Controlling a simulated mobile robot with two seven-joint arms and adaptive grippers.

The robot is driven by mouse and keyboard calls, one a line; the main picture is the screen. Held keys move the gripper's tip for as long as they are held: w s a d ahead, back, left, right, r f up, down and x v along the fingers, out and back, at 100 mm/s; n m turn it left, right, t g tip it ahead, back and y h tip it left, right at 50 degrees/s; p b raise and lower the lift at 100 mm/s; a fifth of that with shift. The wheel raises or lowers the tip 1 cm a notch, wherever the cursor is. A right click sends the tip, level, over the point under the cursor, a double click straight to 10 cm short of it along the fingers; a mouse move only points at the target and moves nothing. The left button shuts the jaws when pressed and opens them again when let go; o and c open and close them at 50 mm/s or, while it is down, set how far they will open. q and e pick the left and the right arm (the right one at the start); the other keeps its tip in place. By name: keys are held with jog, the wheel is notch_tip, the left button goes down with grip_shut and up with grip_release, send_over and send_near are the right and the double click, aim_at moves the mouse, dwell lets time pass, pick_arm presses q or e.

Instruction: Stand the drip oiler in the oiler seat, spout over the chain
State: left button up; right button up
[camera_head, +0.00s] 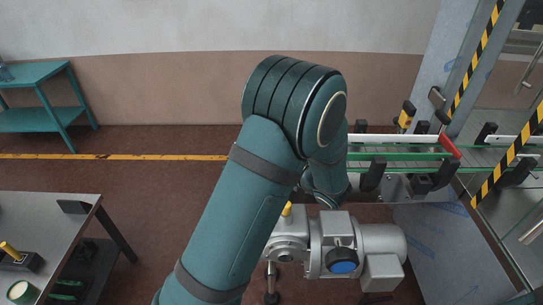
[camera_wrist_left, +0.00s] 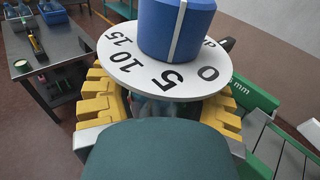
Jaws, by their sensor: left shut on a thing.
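The drip oiler appears as a blue knob (camera_wrist_left: 176,28) on a white dial (camera_wrist_left: 128,72) marked 0, 5, 10 and 15, with a clear part of the body just showing under the dial. The yellow fingers of my left gripper (camera_wrist_left: 160,106) are shut around that body, below the dial, in the left wrist view. The fingertips, the lower body and the spout are hidden. I cannot make out the oiler seat or the chain. My right gripper is out of view.
A conveyor with green rails (camera_head: 390,156) runs at the right, above a grey gearmotor (camera_head: 380,240) with a blue-capped knob (camera_head: 342,266). Striped posts (camera_head: 522,150) stand at the far right. A grey table (camera_head: 62,222) is at lower left. A teal table (camera_head: 38,72) stands behind.

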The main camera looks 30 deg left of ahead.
pick_arm(q)
jog(key=shift+r, duration=0.1)
jog(key=shift+r+p, duration=1.3)
jog(key=shift+r, duration=0.05)
jog(key=shift+p, duration=0.5)
dwell(1.3)
jog(key=shift+f+b, duration=0.95)
jog(key=shift+f, duration=0.55)
jog(key=o, duration=1.4)
jog(key=v, duration=1.2)
